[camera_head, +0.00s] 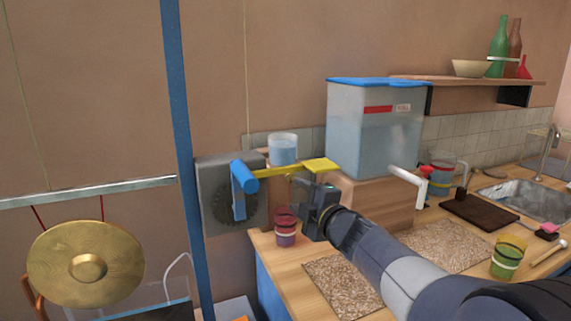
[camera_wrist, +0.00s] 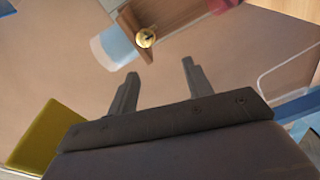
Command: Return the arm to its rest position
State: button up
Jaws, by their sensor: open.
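My gripper (camera_head: 308,188) is open and empty in the head view, with my arm reaching in from the lower right. It is just below the yellow bar (camera_head: 290,170) and above and right of the dark red cup (camera_head: 286,228). In the wrist view my gripper (camera_wrist: 158,68) shows two fingers spread apart with nothing between them. The yellow plate (camera_wrist: 45,140) shows close at the lower left there. Whether my gripper touches the bar cannot be told.
A blue lever (camera_head: 240,185) sits on a grey box. A clear cup of blue liquid (camera_head: 283,150) stands behind the bar. A water tank (camera_head: 372,130) with a white spout (camera_head: 408,176) is close right. A gong (camera_head: 86,264) hangs left. A green cup (camera_head: 508,257) stands right.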

jog(key=shift+s+d+n+b, duration=0.1)
jog(key=shift+n+b, duration=0.25)
jog(key=shift+n, duration=0.55)
